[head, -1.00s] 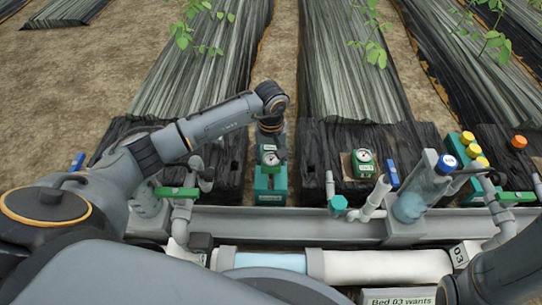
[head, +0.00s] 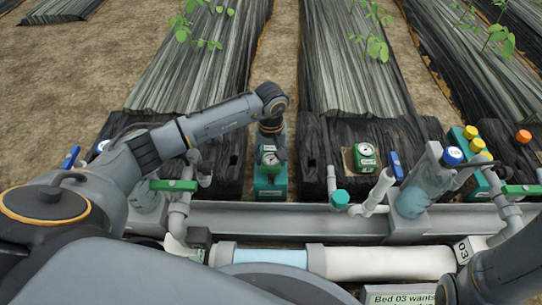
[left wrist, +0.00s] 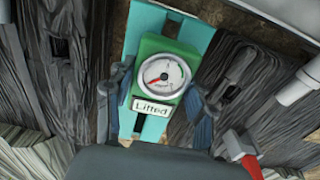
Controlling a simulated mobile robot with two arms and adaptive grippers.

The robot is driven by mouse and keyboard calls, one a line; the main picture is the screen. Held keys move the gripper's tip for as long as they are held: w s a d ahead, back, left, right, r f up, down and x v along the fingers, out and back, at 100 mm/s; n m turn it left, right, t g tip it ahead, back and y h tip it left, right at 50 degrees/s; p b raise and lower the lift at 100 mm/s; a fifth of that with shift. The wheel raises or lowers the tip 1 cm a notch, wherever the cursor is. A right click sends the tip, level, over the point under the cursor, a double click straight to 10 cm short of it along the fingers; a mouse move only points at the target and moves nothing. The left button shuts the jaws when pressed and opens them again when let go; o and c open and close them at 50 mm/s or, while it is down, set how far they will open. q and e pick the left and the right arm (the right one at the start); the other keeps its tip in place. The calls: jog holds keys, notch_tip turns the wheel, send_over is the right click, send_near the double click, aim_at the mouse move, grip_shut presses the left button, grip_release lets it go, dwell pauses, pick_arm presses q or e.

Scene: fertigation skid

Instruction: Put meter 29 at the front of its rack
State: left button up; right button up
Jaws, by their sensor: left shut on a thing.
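A green meter (head: 269,158) with a round white dial is between the fingers of my left gripper (head: 270,148), over a teal rack (head: 270,182). In the left wrist view the meter (left wrist: 148,58) has a red needle and a label that reads "Lifted"; no number 29 is legible. The fingers of my left gripper (left wrist: 160,98) are shut on its two sides. The teal rack (left wrist: 200,35) shows behind and below the meter; I cannot tell whether they touch. A second green meter (head: 365,156) sits apart to the right. My right gripper is out of view.
A grey rail (head: 300,219) and a white pipe (head: 380,263) run across in front. A clear filter with a blue cap (head: 452,156), a teal rack with yellow caps (head: 474,140) and green-handled valves (head: 172,185) stand nearby. Black plastic-covered beds lie behind.

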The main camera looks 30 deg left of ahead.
pick_arm(q)
jog(key=shift+f+b, duration=0.3)
jog(key=shift+f, duration=0.15)
jog(key=o, duration=1.3)
jog(key=shift+r, duration=0.1)
jog(key=shift+r+p, duration=3.2)
jog(key=shift+r, duration=0.85)
jog(key=shift+f, duration=0.1)
